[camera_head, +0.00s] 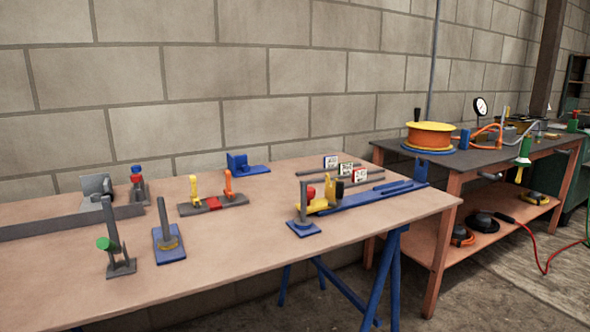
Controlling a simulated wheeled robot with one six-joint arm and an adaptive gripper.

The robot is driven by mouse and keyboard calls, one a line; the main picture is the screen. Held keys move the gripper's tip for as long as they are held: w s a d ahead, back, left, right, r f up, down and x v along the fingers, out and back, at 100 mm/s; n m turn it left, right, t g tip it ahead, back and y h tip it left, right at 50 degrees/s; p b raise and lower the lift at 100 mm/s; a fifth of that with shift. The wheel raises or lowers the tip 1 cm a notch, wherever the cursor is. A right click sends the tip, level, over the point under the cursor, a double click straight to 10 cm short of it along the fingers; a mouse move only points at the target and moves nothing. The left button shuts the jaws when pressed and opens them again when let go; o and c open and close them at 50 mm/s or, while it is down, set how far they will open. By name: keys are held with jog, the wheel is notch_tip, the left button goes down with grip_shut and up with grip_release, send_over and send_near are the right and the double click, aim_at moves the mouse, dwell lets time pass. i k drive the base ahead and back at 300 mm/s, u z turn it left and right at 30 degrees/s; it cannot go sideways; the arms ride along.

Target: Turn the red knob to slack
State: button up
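A small red knob-like part (311,191) shows on the yellow carriage (318,207) at the front left end of a long blue rail (372,196), on the right half of the table. A dark post (303,200) on a blue base stands just in front of it. Several small signs (345,169) stand behind the rail; their text is too small to read. I cannot tell how any knob is turned. My gripper is not in view.
The wooden table (240,268) also holds a post with a green knob (106,244), a post on a blue plate (169,243) and a blue block (240,163). A second bench (386,147) with an orange reel (430,135) stands right. Table front is clear.

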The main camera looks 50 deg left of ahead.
aim_at(311, 191)
jog(key=u, duration=1.55)
